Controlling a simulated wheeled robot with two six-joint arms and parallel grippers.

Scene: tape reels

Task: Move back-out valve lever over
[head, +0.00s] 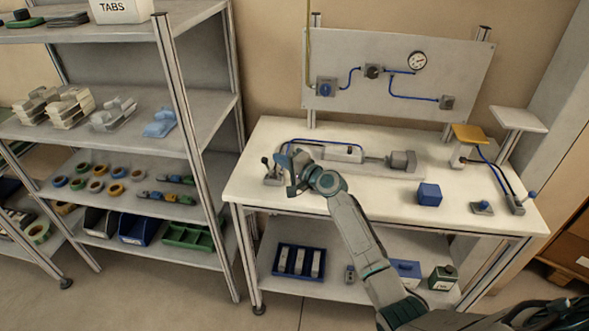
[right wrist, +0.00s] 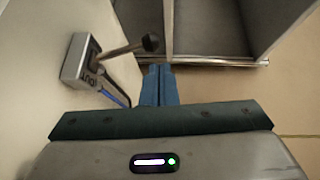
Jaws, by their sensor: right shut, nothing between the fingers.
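The valve (head: 273,180) stands at the left end of the white workbench. It is a small grey block with a dark-knobbed lever (head: 266,163). In the right wrist view the block (right wrist: 76,62) carries lettering that seems to read "OUT". Its lever (right wrist: 125,48) tilts right and ends in a dark ball knob (right wrist: 151,42). My right gripper (head: 290,182) is just right of the lever in the head view. In the right wrist view its blue fingers (right wrist: 158,84) are shut and empty, below the knob and apart from it. My left gripper is not in view.
A cylinder fixture (head: 345,152) with a blue hose lies behind my right gripper. The tape-reel shelf (head: 205,145) stands close on the left.

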